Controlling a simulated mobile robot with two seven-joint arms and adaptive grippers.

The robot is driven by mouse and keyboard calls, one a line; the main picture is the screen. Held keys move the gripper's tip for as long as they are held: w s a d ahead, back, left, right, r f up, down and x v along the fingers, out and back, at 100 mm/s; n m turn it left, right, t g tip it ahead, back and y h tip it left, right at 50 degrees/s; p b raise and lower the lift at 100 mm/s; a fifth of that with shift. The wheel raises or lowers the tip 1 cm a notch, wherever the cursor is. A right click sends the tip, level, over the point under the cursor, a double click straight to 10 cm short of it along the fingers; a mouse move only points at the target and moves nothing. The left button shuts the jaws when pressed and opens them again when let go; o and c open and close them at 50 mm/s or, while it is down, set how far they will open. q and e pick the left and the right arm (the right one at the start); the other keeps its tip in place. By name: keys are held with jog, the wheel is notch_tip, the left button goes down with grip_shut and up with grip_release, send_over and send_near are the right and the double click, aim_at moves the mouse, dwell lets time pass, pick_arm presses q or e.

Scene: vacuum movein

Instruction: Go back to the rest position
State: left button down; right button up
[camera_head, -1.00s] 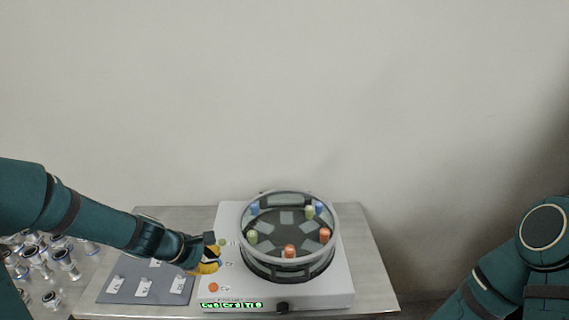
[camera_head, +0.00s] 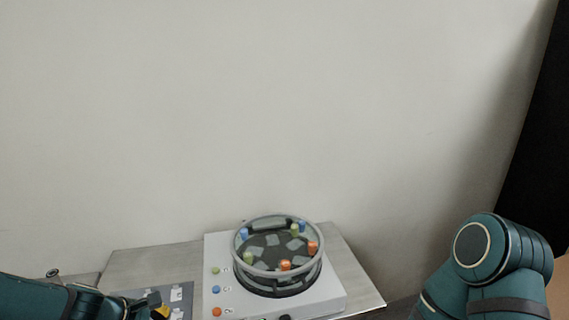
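My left gripper (camera_head: 158,306) is at the lower left, low in the picture and partly cut off by the bottom edge. Its yellow and black end is over the grey mat; whether its fingers are open or shut cannot be made out. My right arm comes in at the lower right, but its gripper is out of the picture. The white machine (camera_head: 220,250) stands on the table. Its round drum (camera_head: 262,284) has a clear rim and holds several blue, green and orange pegs, one of them orange (camera_head: 313,248).
The grey table (camera_head: 345,262) bears the machine and, on its left, a grey mat (camera_head: 185,292) with white labels. Coloured buttons, one blue (camera_head: 216,290), line the machine's left side. A plain wall stands behind. Bare tabletop shows to the right of the machine.

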pick_arm(q)
jog(key=s+d+f+m+g, duration=0.2)
jog(key=s+d+f+m, duration=0.3)
jog(key=d+f+m, duration=0.3)
jog(key=s+d+f+m+g+y, duration=0.1)
jog(key=s+d+f+m+g, duration=0.1)
jog(key=s+d+f+m, duration=0.4)
jog(key=d+f+m, duration=0.3)
jog(key=f, duration=0.3)
jog(key=shift+s+d, duration=0.15)
jog(key=shift+s, duration=0.1)
